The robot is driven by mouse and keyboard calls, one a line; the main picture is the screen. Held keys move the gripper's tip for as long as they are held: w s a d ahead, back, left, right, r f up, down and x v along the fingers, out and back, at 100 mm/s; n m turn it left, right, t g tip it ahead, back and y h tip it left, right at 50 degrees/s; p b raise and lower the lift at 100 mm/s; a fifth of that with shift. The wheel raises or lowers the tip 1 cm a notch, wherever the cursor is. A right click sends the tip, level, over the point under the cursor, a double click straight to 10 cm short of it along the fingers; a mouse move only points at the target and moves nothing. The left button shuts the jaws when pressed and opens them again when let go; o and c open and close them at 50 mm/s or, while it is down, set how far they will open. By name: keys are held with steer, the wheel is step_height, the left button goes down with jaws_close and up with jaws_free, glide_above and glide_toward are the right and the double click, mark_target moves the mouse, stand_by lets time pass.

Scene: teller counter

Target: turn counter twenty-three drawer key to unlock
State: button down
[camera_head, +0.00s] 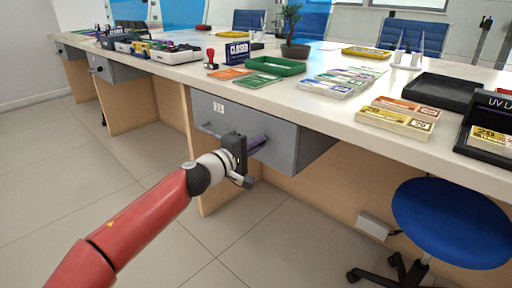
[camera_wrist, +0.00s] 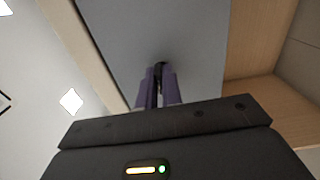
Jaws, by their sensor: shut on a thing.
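The grey drawer (camera_head: 268,122) with a small white number label (camera_head: 218,107) hangs under the counter in the middle of the head view. It looks closed. Its grey front (camera_wrist: 165,30) fills the upper wrist view. My gripper (camera_head: 262,141) points at the right part of this front. In the wrist view its purple fingers (camera_wrist: 158,82) are close together on a small dark key (camera_wrist: 158,66) at the drawer face. Most of the key is hidden between the fingers, and I cannot tell its turn angle or whether the lock is open.
The counter top above holds a green tray (camera_head: 275,66), banknote bundles (camera_head: 398,117) and a black tray (camera_head: 440,92). A blue stool (camera_head: 450,222) stands at the right. A wooden panel (camera_head: 180,105) supports the counter left of the drawer. The floor in front is clear.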

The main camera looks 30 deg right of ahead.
stand_by(0.3)
steer(key=c, duration=1.6)
jaws_free()
steer(key=shift+o, duration=0.2)
steer(key=v, duration=0.7)
steer(key=shift+s+a+p, duration=0.15)
steer(key=shift+a+p, duration=0.2)
